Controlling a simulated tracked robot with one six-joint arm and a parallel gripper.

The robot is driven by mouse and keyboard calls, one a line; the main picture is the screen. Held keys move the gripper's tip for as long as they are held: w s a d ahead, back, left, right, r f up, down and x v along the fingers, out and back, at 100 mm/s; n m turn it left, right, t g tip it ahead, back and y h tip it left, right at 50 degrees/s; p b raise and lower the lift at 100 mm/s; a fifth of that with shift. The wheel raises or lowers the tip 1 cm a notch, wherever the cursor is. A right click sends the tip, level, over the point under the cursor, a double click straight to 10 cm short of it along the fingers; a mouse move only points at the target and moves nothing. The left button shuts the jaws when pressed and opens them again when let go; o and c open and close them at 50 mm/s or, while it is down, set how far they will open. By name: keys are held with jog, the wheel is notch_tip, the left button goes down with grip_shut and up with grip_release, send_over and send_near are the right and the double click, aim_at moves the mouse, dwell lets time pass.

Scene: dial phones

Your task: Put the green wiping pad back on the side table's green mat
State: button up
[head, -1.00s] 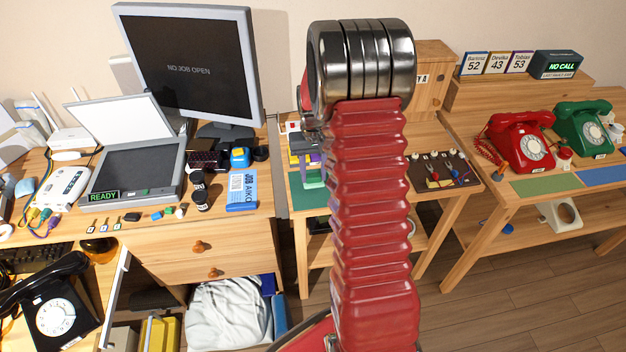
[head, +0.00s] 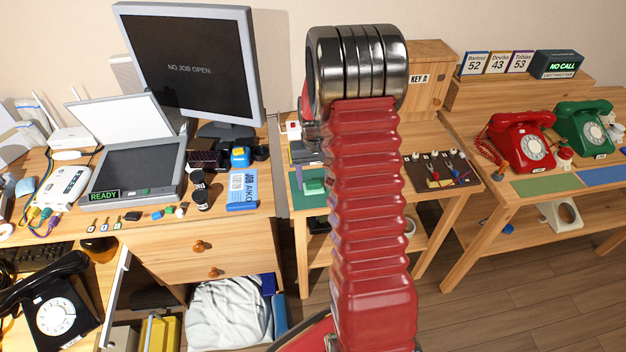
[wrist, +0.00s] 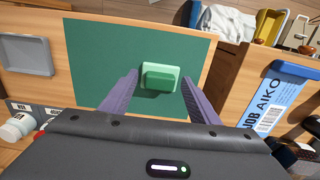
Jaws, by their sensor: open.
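The green wiping pad (wrist: 160,76), a light green block with a darker green top, appears to lie on the dark green mat (wrist: 100,40) in the wrist view. The pad also shows in the head view (head: 314,186), with the mat (head: 298,200) under it on the side table. My gripper (wrist: 160,84) is open, with one purple finger on each side of the pad. A gap shows between each finger and the pad. In the head view my arm hides part of the side table, and the fingers are hard to make out.
A grey tray (wrist: 28,52) lies beside the mat. The desk with a blue job folder (head: 242,192) and scanner (head: 130,170) stands to the left. A dark tool mat (head: 440,172) and the Key A box (head: 427,85) are right of my arm. Red (head: 520,142) and green phones stand further right.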

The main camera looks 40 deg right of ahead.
aim_at(313, 183)
notch_tip(313, 183, up, 12)
dwell(0.8)
jog(key=shift+r, duration=0.1)
dwell(0.3)
jog(key=s+a+r+n+t, duration=0.1)
jog(key=s+a+r, duration=0.3)
jog(key=a+r, duration=0.25)
jog(key=s+a+r+n+t, duration=0.1)
jog(key=s+a+r+t, duration=0.1)
jog(key=s+a+r, duration=0.35)
jog(key=s+a+r+n+t, duration=0.2)
jog(key=s+a+r+n, duration=0.1)
jog(key=s+a, duration=0.9)
jog(key=shift+s+a+t, duration=0.3)
jog(key=shift+s+a, duration=0.05)
jog(key=shift+a, duration=0.35)
